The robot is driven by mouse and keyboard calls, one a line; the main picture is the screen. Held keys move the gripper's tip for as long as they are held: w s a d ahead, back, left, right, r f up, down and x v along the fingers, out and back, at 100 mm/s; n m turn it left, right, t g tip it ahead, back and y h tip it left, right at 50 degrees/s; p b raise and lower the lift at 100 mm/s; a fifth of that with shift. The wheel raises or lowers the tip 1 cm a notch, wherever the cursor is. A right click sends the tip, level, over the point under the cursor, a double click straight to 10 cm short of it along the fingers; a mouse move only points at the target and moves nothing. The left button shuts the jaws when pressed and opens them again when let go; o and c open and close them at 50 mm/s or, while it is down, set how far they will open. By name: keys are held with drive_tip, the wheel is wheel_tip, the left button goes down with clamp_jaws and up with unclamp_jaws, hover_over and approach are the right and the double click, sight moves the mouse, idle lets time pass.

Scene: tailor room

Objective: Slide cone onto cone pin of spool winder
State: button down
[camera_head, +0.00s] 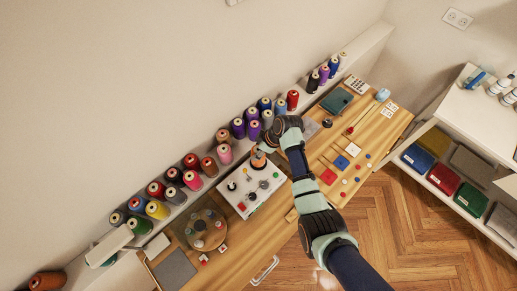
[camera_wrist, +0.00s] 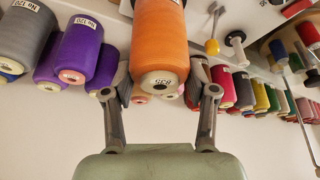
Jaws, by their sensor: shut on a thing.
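My gripper (camera_wrist: 160,92) is shut on an orange cone (camera_wrist: 160,38) of thread. The cone's pale end, with a number label, faces the wrist camera between the two fingers. In the head view the orange cone (camera_head: 258,160) shows below my gripper (camera_head: 264,150), over the back part of the white spool winder (camera_head: 239,198). The winder carries small dark and grey knobs and fittings. In the wrist view a post with a yellowish knob (camera_wrist: 212,47) and a white spool (camera_wrist: 236,42) are right of the cone. I cannot tell which fitting is the cone pin, or whether the cone touches it.
Several thread cones, such as a purple one (camera_wrist: 82,50), line the shelf along the wall. A round wooden stand (camera_head: 207,229) is left of the winder. The floor (camera_head: 410,225) is open.

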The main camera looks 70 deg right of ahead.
drive_tip(key=shift+f, duration=0.4)
drive_tip(key=shift+c, duration=1.2)
unclamp_jaws()
drive_tip(key=v, duration=1.2)
